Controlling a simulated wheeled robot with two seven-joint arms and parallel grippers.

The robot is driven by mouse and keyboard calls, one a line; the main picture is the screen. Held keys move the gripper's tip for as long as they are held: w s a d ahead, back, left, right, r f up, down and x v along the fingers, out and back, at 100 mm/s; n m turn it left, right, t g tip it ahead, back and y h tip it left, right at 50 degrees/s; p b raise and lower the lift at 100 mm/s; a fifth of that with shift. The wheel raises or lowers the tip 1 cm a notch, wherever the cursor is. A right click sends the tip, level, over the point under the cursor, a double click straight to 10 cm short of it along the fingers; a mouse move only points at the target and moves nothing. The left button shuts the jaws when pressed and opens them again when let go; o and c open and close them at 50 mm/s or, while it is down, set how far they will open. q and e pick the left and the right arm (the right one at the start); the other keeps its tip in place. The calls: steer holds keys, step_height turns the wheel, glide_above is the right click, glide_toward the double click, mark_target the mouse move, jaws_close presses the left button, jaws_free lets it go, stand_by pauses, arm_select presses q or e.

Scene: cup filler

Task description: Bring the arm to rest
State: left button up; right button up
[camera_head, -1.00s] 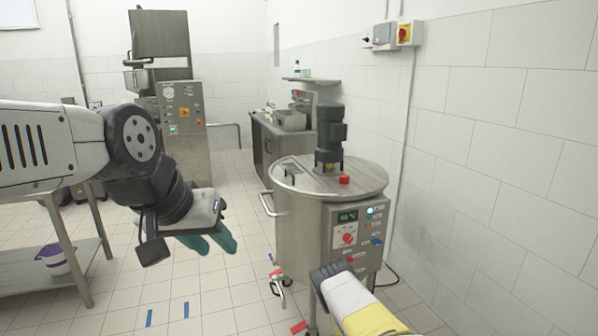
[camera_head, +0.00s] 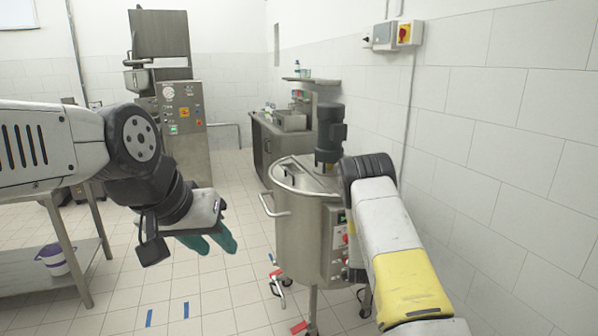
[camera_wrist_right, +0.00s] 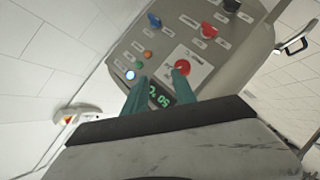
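My left gripper (camera_head: 218,247) hangs at left centre in the head view. Its two teal fingers point down with a gap between them and nothing held. My right arm (camera_head: 385,235), white and yellow with a black joint, rises from the lower right in front of the steel mixing tank (camera_head: 295,225). The right gripper itself is hidden in the head view. In the right wrist view, its teal fingers (camera_wrist_right: 158,84) are apart and empty, in front of the tank's control panel (camera_wrist_right: 207,60). A red knob (camera_wrist_right: 181,68) and green display (camera_wrist_right: 159,95) show around the fingertips; contact cannot be told.
A tall steel machine (camera_head: 183,130) stands at the back left, and a steel counter (camera_head: 262,145) behind the tank. A steel table (camera_head: 85,255) with a purple-and-white bucket (camera_head: 53,259) is at the left. A tiled wall (camera_head: 510,150) bounds the right. The middle floor has free room.

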steer(key=s+a+r+m+g+y, duration=0.1)
steer(key=s+a+r+m, duration=0.1)
steer(key=s+r, duration=0.5)
steer(key=s+a+r+m+g+y, duration=0.2)
steer(key=r, duration=0.9)
steer(key=s+a+r+m+g+y, duration=0.1)
steer(key=s+a+r+m, duration=0.1)
steer(key=s+r, duration=0.5)
steer(key=s+a+r+g, duration=0.1)
steer(key=s+r, duration=0.2)
steer(key=s, duration=0.7)
steer(key=s+a+r+m+g+y, duration=0.1)
steer(key=s+r, duration=0.2)
steer(key=s, duration=0.7)
steer(key=s+a+r+m+g, duration=0.1)
steer(key=s+r, duration=0.2)
steer(key=s, duration=0.7)
steer(key=shift+s+g+y, duration=0.2)
steer(key=shift+g+y, duration=0.1)
steer(key=shift+g, duration=0.1)
